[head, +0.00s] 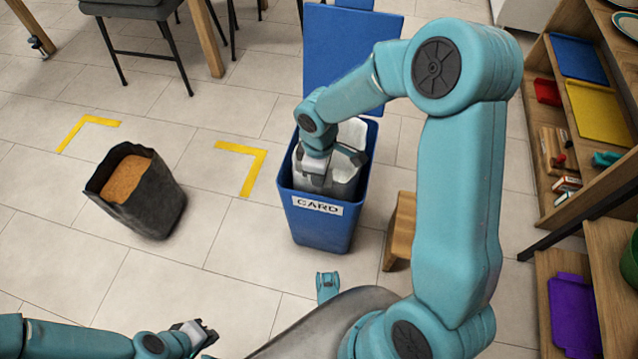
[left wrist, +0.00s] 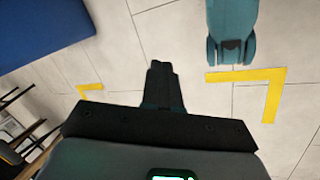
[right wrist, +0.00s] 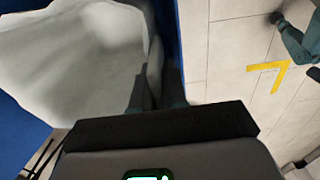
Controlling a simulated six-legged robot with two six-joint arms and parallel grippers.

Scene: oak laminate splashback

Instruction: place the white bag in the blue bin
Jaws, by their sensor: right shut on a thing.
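The white bag (head: 345,132) is inside the mouth of the blue bin (head: 320,236), which carries a CARD label and has its lid (head: 335,45) open behind. My right gripper (head: 335,164) reaches down into the bin mouth and is shut on the bag. In the right wrist view the bag (right wrist: 75,60) fills the left side, at the fingers, with blue bin wall beside it. How deep the bag hangs and whether it touches the bottom are hidden. My left gripper (head: 203,333) is low at the front, away from the bin; its fingers (left wrist: 162,82) look together and empty.
A dark sack with brown contents (head: 145,205) stands on the floor left of the bin. Yellow corner marks (head: 250,165) are on the tiles. A wooden stool (head: 400,230) is close right of the bin; shelves (head: 590,120) line the right. A chair (head: 135,10) stands behind.

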